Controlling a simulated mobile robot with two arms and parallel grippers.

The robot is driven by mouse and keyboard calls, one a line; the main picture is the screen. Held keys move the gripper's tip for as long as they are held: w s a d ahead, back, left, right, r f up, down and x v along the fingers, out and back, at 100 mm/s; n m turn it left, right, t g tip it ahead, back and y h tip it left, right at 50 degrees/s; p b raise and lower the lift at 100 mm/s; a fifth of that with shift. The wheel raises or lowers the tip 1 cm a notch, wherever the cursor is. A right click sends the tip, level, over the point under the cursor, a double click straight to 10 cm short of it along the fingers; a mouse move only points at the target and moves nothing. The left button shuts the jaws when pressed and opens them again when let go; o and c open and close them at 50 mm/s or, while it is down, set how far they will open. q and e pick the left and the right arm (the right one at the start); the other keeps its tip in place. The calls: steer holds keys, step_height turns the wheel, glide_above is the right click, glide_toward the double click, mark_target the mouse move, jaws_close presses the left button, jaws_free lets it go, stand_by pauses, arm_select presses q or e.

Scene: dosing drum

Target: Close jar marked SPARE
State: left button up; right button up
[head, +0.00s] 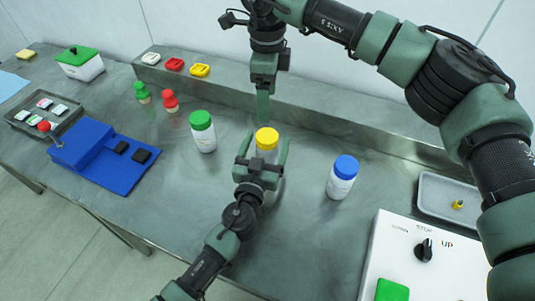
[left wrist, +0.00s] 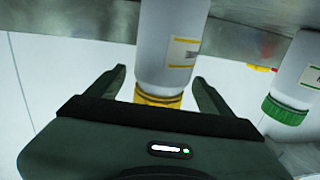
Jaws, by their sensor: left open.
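Three white jars stand on the bench: one with a green lid (head: 202,132), one with a yellow lid (head: 266,141) and one with a blue lid (head: 342,178). I cannot read SPARE on any of them. My left gripper (head: 264,158) is open, with its fingers on either side of the yellow-lidded jar, which it partly hides. In the left wrist view, that jar (left wrist: 168,60) appears upside down between the open fingers, its label too blurred to read. The green-lidded jar (left wrist: 300,75) is beside it. My right gripper (head: 263,108) points down behind the yellow-lidded jar, seen edge-on.
A grey tray (head: 432,205) with a small yellow piece is at right, behind a white control box (head: 392,240) with a knob. A blue fixture (head: 90,160), green and red small pieces and a grey tray (head: 30,115) are at left. A raised ledge (head: 330,137) runs behind.

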arm_select(q)
steer(key=b+v, duration=0.2)
steer(key=v, duration=0.4)
steer(key=shift+s+f, duration=0.1)
steer(key=shift+s, duration=0.2)
steer(key=shift+s+a, duration=0.15)
steer(key=shift+s, duration=0.2)
